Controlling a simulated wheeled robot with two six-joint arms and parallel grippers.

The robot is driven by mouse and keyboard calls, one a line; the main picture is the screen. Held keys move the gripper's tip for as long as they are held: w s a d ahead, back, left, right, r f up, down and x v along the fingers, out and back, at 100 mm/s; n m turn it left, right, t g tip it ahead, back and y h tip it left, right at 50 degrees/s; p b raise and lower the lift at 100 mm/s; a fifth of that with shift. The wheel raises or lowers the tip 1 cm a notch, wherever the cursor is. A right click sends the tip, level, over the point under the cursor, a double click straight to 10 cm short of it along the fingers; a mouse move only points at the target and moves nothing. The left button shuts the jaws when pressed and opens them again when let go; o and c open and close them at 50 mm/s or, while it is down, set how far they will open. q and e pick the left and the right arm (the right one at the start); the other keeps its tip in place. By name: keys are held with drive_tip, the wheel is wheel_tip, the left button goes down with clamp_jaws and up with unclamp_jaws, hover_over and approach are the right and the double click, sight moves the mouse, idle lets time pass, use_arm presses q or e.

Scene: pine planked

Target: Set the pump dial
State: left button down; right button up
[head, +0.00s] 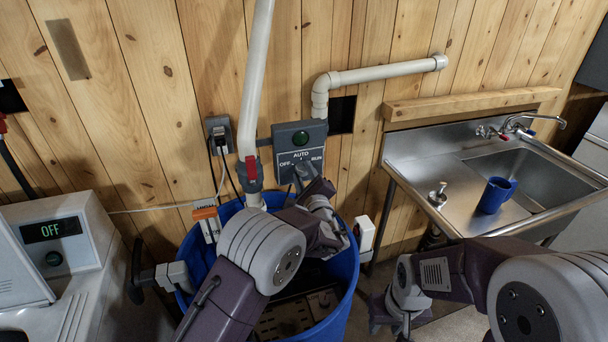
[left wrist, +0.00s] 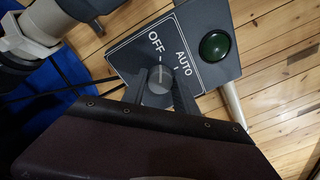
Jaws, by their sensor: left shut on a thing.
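The pump control box (head: 285,135) is a grey panel on the plank wall, marked OFF, AUTO and RUN. Its grey dial (head: 301,169) is partly hidden by my left gripper in the head view. In the left wrist view the round dial (left wrist: 159,82) sits between the two fingers of my left gripper (left wrist: 160,90), which is shut on it. A small pale mark shows on the side toward OFF; I cannot tell the exact setting. A dark green lamp (left wrist: 214,46) is beside AUTO. My right gripper (head: 398,322) hangs low, its fingers too unclear to judge.
A blue barrel (head: 345,275) stands below the box, with a pale pipe (head: 257,75) rising from it. A steel sink (head: 450,205) with a blue mug (head: 494,195) is at the right. A white machine reading OFF (head: 60,240) stands at the left.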

use_arm(q)
drive_tip(key=shift+m+b, duration=0.45)
drive_tip(key=shift+m, duration=0.75)
drive_tip(key=m, duration=0.2)
drive_tip(key=shift+m, duration=0.3)
drive_tip(key=m, duration=0.3)
drive_tip(key=shift+d+r+g, duration=0.1)
drive_tip(key=shift+r+g, duration=0.05)
drive_tip(key=shift+g, duration=0.15)
drive_tip(key=shift+m+p, duration=0.75)
drive_tip(key=shift+m, duration=0.85)
drive_tip(key=c, duration=0.9)
unclamp_jaws()
drive_tip(key=shift+c, duration=0.2)
